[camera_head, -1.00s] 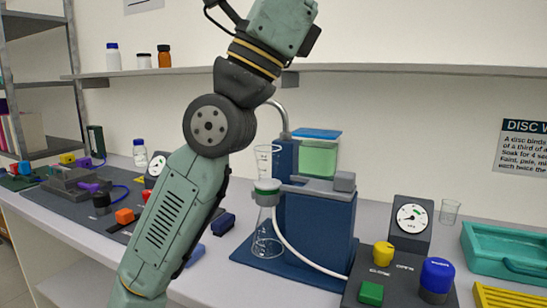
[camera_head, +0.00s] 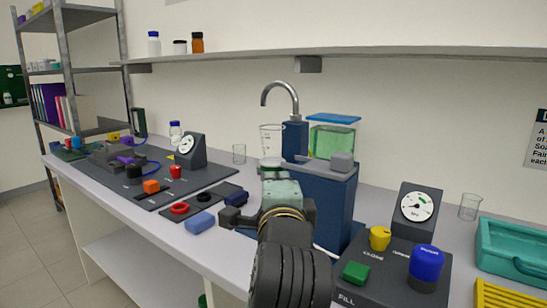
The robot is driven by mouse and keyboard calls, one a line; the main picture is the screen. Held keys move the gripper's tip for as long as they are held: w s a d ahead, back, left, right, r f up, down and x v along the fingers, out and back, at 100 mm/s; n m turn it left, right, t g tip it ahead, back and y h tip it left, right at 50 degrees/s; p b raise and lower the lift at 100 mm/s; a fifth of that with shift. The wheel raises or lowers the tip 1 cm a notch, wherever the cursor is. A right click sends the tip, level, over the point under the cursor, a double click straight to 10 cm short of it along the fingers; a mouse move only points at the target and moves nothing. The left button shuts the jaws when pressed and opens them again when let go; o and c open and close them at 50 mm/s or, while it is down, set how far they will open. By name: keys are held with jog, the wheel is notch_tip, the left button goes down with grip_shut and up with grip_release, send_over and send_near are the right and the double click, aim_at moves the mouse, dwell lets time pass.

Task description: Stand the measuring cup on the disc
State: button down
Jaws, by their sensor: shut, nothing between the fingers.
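A clear graduated measuring cup (camera_head: 271,138) stands upright at the blue rig. A pale green and white ring part (camera_head: 270,163) shows directly below it. I cannot make out a separate disc there, or whether the cup rests on one, as my wrist covers the part below. My arm reaches up from the bottom centre, in front of the rig.
The blue rig (camera_head: 326,197) bears a green-filled tank (camera_head: 331,139). A control panel (camera_head: 392,270) with gauge, yellow knob, blue knob and green button is at right. A small beaker (camera_head: 239,153) stands behind; another (camera_head: 470,207) is near the teal tray (camera_head: 515,249).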

aim_at(273, 154)
jog(key=w+p, duration=0.1)
jog(key=w, duration=0.3)
jog(key=w+p, duration=0.1)
jog(key=w, duration=0.4)
jog(key=w+p, duration=0.1)
jog(key=w, duration=0.3)
jog(key=shift+w+a+p, duration=0.25)
jog(key=shift+w+p, duration=0.05)
jog(key=shift+p, duration=0.05)
jog(key=shift+w, duration=0.1)
jog(key=shift+w+r, duration=0.15)
jog(key=shift+w, duration=0.15)
jog(key=shift+w+f, duration=0.25)
jog(key=shift+w, duration=0.35)
jog(key=shift+s+r, duration=0.2)
jog(key=shift+s, duration=0.05)
jog(key=shift+f, duration=0.15)
